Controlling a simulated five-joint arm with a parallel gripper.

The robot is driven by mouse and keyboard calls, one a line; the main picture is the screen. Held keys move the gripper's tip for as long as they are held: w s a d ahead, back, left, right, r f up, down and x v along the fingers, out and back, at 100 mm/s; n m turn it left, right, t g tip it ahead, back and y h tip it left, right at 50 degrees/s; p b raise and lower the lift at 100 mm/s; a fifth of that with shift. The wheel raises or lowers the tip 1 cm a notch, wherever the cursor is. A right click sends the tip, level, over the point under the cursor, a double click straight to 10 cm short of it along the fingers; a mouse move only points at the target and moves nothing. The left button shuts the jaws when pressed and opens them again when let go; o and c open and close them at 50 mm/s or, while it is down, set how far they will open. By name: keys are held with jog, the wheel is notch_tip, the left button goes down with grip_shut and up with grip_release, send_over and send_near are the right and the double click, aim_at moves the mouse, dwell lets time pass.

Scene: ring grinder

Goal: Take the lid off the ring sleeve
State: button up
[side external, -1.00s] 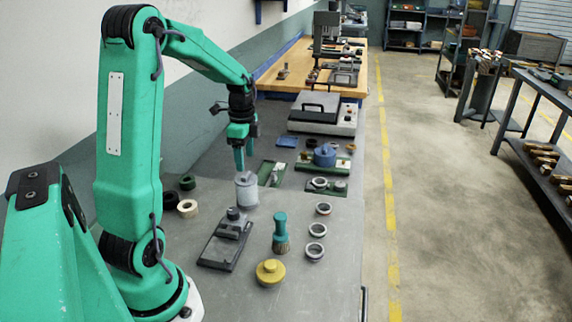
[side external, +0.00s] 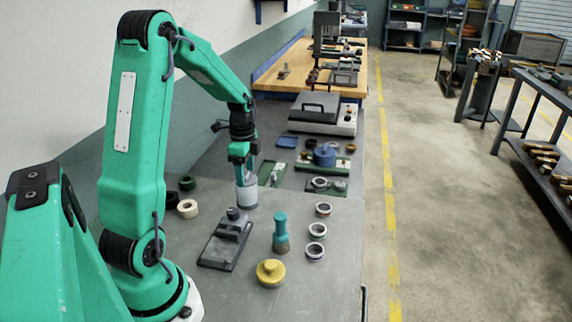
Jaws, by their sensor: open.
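The ring sleeve (side external: 247,196) is a light grey cylinder standing upright on the grey bench, just beyond the black fixture. Its lid is at the top, largely hidden behind my gripper's fingers. My gripper (side external: 240,177) points straight down with its fingers at the lid's height. The jaws are open. I cannot tell whether the fingers touch the lid.
A black fixture (side external: 227,240), a teal-handled brush (side external: 281,232) and a yellow knobbed disc (side external: 270,272) stand nearer on the bench. Several metal rings (side external: 316,230) lie to the right. A cream ring (side external: 187,208) lies to the left. Bare bench lies at front right.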

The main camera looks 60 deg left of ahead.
aim_at(246, 174)
jog(key=c, duration=1)
jog(key=shift+c, duration=0.2)
jog(key=shift+r, duration=0.15)
jog(key=shift+r, duration=0.5)
notch_tip(246, 174, up, 3)
jog(key=shift+d+r, duration=0.1)
jog(key=shift+d, duration=0.05)
jog(key=w+d+r, duration=0.1)
jog(key=d+r, duration=0.5)
jog(key=d, duration=0.5)
jog(key=shift+w+d+r, duration=0.15)
jog(key=shift+r, duration=0.15)
